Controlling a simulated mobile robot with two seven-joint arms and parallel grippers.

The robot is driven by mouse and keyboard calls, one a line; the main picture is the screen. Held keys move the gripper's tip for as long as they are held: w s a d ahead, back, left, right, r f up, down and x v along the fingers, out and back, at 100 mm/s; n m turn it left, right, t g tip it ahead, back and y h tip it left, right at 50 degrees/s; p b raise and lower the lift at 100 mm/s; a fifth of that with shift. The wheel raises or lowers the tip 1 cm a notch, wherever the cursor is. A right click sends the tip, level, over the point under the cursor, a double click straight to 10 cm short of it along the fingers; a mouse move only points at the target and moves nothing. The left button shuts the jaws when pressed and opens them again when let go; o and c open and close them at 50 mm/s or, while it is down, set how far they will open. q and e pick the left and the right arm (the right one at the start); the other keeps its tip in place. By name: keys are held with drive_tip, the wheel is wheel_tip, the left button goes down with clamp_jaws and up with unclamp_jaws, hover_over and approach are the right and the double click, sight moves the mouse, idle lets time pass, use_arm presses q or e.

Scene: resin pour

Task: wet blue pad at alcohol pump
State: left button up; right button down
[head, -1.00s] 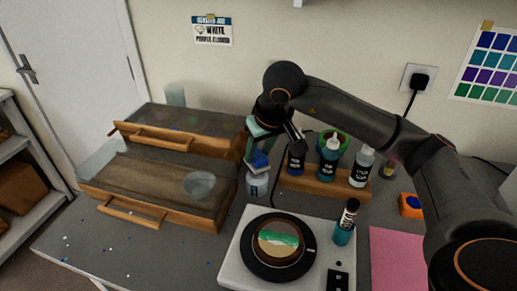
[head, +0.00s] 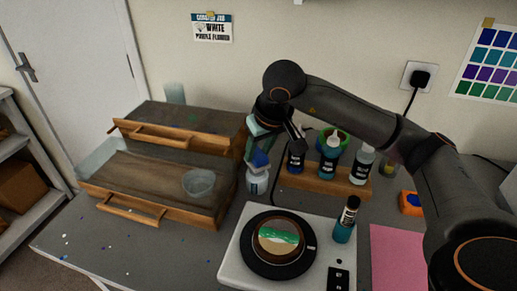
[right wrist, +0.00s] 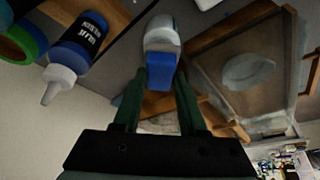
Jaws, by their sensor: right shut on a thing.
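The blue pad (head: 259,159) is held in my right gripper (head: 256,146), whose green fingers are shut on it. The alcohol pump (head: 257,183), a whitish bottle, stands on the table right below the pad. In the right wrist view the pad (right wrist: 161,72) sits between and beyond the fingertips (right wrist: 158,88), overlapping the top of the pump bottle (right wrist: 160,33). The pad looks to be at the pump's top, but I cannot tell whether it presses on it. My left gripper is not in view.
A wooden rack (head: 297,183) with several bottles stands just right of the pump. A wooden drawer unit (head: 222,210) with a clear cup (head: 199,183) is on the left.

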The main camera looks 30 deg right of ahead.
sight(259, 155)
drive_tip(key=shift+f+b, duration=0.65)
drive_tip(key=shift+f, duration=0.1)
idle(1.5)
drive_tip(key=shift+r+p, duration=2.65)
drive_tip(key=shift+r, duration=0.95)
drive_tip(key=shift+s+f, duration=0.1)
